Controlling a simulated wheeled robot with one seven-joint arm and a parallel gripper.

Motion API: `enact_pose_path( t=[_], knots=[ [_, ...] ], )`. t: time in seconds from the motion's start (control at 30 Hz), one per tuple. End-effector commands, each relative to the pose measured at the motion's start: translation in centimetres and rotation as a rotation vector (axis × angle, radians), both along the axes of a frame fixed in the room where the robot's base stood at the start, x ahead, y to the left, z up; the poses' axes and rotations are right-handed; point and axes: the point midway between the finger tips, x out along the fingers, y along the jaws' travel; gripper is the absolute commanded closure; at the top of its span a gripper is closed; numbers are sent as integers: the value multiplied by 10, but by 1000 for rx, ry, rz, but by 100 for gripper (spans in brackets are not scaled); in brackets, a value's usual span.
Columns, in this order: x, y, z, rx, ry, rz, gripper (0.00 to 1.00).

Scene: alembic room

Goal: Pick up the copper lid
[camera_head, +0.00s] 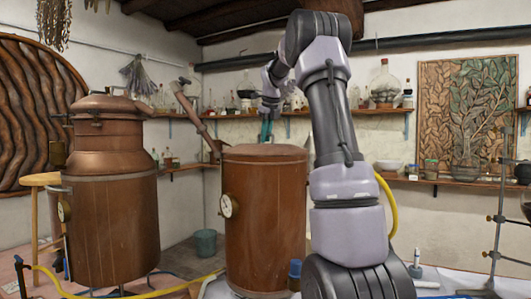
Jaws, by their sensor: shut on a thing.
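The copper lid (265,151) is the low, flat-domed top of the tall copper vessel (265,215) in the middle of the view. It sits level at the vessel's rim, and I can see no clear gap below it. My gripper (266,138) points down over the middle of the lid, with teal fingers shut on it at its top. The exact grip point is small and hard to make out. My arm comes up from the lower right, bends at the top and reaches back to the lid.
A larger copper still (110,215) stands at left. A slanted copper pipe (195,118) rises just left of the lid. Shelves of glassware (383,85) line the wall behind. A metal stand (497,220) is at right. A teal bucket (206,243) stands on the floor.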

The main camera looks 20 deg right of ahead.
Motion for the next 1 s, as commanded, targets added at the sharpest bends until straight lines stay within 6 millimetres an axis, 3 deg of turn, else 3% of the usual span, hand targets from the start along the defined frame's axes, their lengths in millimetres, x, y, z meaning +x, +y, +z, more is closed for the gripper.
enact_pose_path(
  t=[0.73,1.0],
  knots=[
    [0,0,4,-2,-4,0,100],
    [1,0,37,-2,-6,0,100]
  ],
)
